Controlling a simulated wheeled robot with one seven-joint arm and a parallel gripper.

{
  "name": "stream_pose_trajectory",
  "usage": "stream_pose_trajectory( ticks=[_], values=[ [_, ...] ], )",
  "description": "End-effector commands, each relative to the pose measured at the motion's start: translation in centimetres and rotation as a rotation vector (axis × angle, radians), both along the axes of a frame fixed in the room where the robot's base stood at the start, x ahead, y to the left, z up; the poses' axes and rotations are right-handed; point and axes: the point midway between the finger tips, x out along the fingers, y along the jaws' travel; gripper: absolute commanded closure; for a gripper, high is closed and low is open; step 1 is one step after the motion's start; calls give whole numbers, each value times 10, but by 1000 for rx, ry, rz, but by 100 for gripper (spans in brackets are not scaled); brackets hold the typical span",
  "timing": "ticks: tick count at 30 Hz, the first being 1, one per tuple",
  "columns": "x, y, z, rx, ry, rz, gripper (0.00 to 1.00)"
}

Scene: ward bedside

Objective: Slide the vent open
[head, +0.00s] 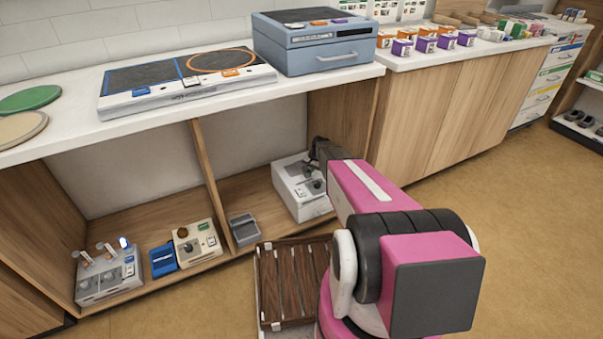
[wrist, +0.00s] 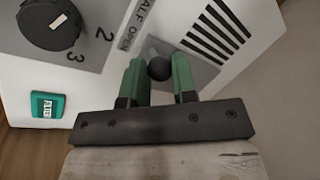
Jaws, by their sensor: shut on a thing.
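The white device with the vent (head: 290,190) stands on the low shelf under the counter, partly hidden behind my arm in the head view. In the wrist view the vent's dark slots (wrist: 215,32) show at the upper right, uncovered. Beside them is a grey sliding plate (wrist: 207,72) with a round black knob (wrist: 159,67). My gripper (wrist: 159,78) has its two green fingers on either side of this knob, shut on it. A printed label reading "ALF OPEN", cut off at its start, is next to the plate. In the head view the fingers are hidden.
A small grey tray (head: 244,229) sits left of the device. The counter (head: 345,85) overhangs the shelf, and a wooden divider (head: 212,185) stands to the left.

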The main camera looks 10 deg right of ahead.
Motion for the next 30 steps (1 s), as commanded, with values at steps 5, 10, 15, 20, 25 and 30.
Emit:
stream_pose_trajectory(
  ticks=[5,10,15,20,25,30],
  values=[
    [2,-5,0,-7,-3,1,100],
    [2,-6,0,-9,-5,0,58],
    [2,-4,0,-7,-3,0,48],
    [1,-4,1,-6,-3,0,48],
    [-1,-8,15,-5,-3,0,48],
    [-6,-16,45,-6,-4,0,48]
  ],
)
